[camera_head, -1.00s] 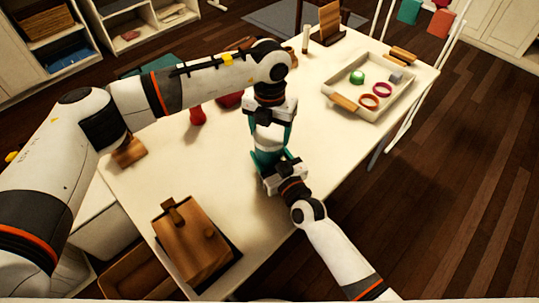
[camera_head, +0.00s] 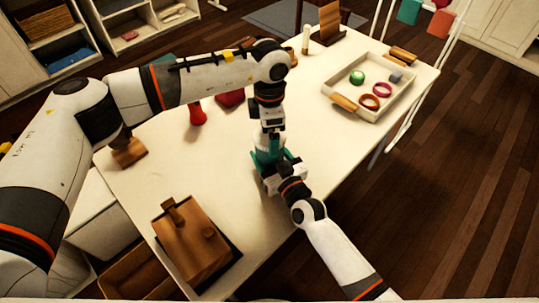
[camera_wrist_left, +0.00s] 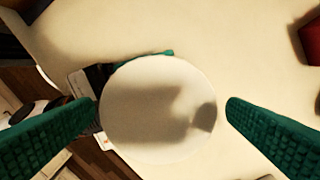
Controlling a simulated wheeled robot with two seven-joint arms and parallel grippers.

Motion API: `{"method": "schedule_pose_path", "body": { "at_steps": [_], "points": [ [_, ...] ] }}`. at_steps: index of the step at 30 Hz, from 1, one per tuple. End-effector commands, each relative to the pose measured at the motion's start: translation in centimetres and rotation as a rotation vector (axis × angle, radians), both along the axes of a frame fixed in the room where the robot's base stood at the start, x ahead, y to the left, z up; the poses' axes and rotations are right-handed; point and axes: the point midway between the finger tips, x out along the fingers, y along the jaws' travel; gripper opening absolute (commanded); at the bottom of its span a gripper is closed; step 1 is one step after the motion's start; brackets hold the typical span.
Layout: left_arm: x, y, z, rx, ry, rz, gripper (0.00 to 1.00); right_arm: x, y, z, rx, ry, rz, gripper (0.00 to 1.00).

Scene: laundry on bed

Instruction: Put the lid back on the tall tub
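In the left wrist view a pale round disc (camera_wrist_left: 160,108), the top of the tub or its lid, lies between my left fingers. A shadow falls across it. I cannot tell whether it is a separate lid or how it sits. My left gripper (camera_head: 268,150) points down over the table's middle; its teal fingers are spread wide on either side of the disc, with narrow gaps. My right gripper (camera_head: 276,168) is low beside the same spot, and a teal finger (camera_wrist_left: 168,53) of it shows behind the disc. Its grip and the tub's wall are hidden.
A wooden box (camera_head: 192,243) stands at the table's near corner. A pale tray (camera_head: 345,85) with several small items is at the back right. A red object (camera_head: 197,114) and a wooden block (camera_head: 128,154) are left. The white tabletop (camera_head: 330,145) is bare right of my grippers.

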Motion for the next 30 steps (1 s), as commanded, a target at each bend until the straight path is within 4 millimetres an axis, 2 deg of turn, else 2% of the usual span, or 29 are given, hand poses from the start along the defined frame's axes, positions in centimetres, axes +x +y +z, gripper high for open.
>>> {"method": "schedule_pose_path", "body": {
  "at_steps": [8,11,21,25,30],
  "points": [
    [0.0,-0.1,0.5,-0.001,0.0,0.0,0.96,0.0,0.0,0.0,0.0,0.0,0.0,0.01],
    [0.0,-0.1,1.8,-0.002,-0.002,0.0,0.96,0.0,0.0,0.0,0.0,0.0,0.0,0.01],
    [0.0,0.0,8.9,-0.001,-0.002,0.001,0.96,0.0,0.0,0.0,0.0,0.0,0.0,0.01],
    [0.1,0.0,10.8,-0.001,-0.002,0.001,0.96,0.0,0.0,0.0,0.0,0.0,0.0,0.01],
    [0.0,0.0,11.9,0.0,0.0,0.001,0.96,0.0,0.0,0.0,0.0,0.0,0.0,0.01]
  ]
}}
